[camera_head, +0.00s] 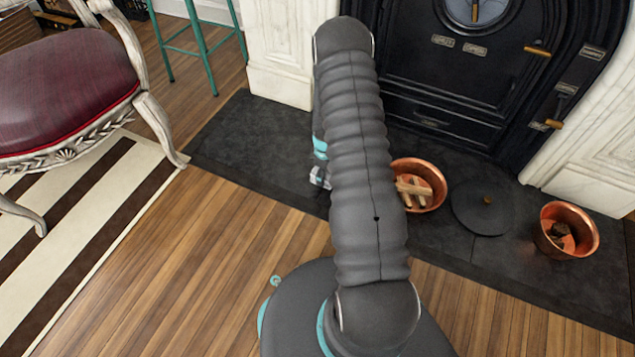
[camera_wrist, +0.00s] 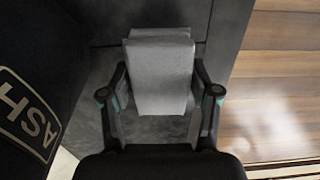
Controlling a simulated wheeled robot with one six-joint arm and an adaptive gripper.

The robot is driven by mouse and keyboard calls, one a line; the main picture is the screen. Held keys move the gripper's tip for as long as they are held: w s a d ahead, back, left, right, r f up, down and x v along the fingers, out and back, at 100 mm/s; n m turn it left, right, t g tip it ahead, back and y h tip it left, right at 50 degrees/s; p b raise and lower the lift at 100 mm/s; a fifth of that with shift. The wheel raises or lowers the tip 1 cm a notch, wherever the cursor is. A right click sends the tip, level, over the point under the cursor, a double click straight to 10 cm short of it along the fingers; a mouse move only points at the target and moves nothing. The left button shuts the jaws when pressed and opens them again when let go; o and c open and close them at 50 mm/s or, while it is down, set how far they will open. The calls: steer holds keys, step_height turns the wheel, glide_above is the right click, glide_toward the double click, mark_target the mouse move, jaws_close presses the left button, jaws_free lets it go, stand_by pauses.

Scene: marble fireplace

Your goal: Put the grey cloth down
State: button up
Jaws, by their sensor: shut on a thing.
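The grey cloth (camera_wrist: 160,75) is folded into a flat rectangle and sits between the fingers of my gripper (camera_wrist: 160,100) in the wrist view. The gripper is shut on it. Dark hearth slab (camera_wrist: 104,65) shows behind and around the cloth; I cannot tell whether the cloth touches it. In the head view my arm covers most of the gripper, and only a small part of the gripper (camera_head: 320,178) shows at the arm's left side, over the slab. The cloth is not clearly visible there.
A copper bowl with wood pieces (camera_head: 434,187), a dark round lid (camera_head: 480,208) and another copper pot (camera_head: 567,230) stand right of my arm on the slab. The black stove (camera_head: 450,75) is behind. A red chair (camera_head: 65,90) is left. The slab's left part is clear.

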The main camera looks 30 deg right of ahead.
mark_target(318, 187)
steer(key=shift+w+a+f, duration=0.7)
steer(key=shift+a+f, duration=0.05)
steer(key=shift+a, duration=0.2)
step_height(318, 187, down, 4)
steer(key=shift+r+b, duration=0.25)
steer(key=shift+b, duration=0.25)
steer(key=shift+c, duration=0.5)
steer(key=o, duration=1.2)
